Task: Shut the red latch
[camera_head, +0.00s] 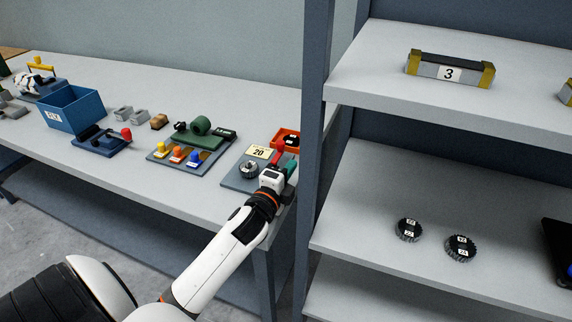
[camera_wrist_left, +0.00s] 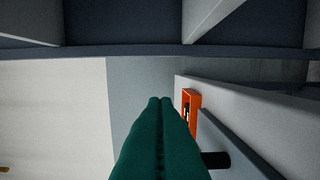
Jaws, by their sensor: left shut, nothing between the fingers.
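The red latch (camera_head: 277,157) shows as a small red piece on a grey-blue board (camera_head: 235,180) near the right end of the bench, beside a cream plate marked 20. My left gripper (camera_head: 291,166) is over the right part of this board, close to the red piece, and partly covers that area. I cannot tell whether it touches the latch. In the left wrist view its teal fingers (camera_wrist_left: 160,101) are together with nothing between them. The latch is not clearly seen there. My right gripper is out of view.
An orange tray (camera_head: 292,133) lies just behind the board; it also shows in the wrist view (camera_wrist_left: 186,97). A round dark knob (camera_head: 249,169) sits on the board. A shelf post (camera_head: 314,130) stands close on the right. A board with coloured knobs (camera_head: 213,156) lies left.

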